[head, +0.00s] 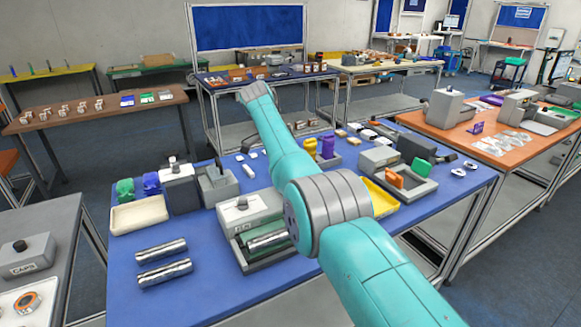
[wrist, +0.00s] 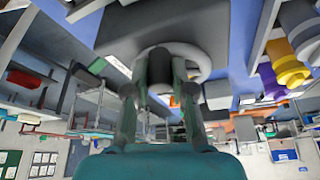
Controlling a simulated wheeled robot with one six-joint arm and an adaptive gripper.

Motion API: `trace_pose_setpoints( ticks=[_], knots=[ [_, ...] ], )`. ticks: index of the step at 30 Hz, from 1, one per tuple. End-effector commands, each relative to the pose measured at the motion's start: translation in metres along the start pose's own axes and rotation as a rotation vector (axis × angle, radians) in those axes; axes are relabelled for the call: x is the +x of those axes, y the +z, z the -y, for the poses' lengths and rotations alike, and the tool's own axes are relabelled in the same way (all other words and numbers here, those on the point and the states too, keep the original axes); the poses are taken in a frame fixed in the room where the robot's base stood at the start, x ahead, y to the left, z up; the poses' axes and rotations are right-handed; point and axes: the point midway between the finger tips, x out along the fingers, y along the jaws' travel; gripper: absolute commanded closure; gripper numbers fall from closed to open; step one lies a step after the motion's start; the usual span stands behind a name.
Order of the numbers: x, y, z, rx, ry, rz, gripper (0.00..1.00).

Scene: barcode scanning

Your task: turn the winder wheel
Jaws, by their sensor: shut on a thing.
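In the wrist view, a pale grey ring, the winder wheel (wrist: 204,62), shows just past my fingertips. My gripper (wrist: 160,88) has a finger on each side of the wheel's near part and is shut on it. The exact contact is dark and partly covered by the fingers. In the head view my teal arm reaches over the blue table, and I cannot make out the fingers or the wheel there.
Purple (head: 328,147) and yellow (head: 311,148) spools stand on the blue table (head: 205,235) beyond my arm. Grey devices, a cream tray (head: 139,215) and two metal cylinders (head: 162,261) crowd it. An orange-topped table (head: 490,145) stands to the right.

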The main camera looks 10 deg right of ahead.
Motion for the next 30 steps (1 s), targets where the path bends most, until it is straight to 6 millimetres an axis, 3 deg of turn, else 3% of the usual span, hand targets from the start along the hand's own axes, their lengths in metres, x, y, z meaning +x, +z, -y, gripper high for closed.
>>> trace_pose_setpoints(
  ticks=[7,8,11,30],
  knots=[
    [0.0011,0.0001,-0.0001,0.000,0.001,0.000,1.00],
    [0.0011,0.0001,-0.0001,0.000,0.001,0.000,0.74],
    [0.0010,0.0000,-0.0001,0.000,0.001,0.000,0.51],
    [0.0010,0.0001,-0.0006,-0.012,-0.004,0.000,0.51]
  ],
)
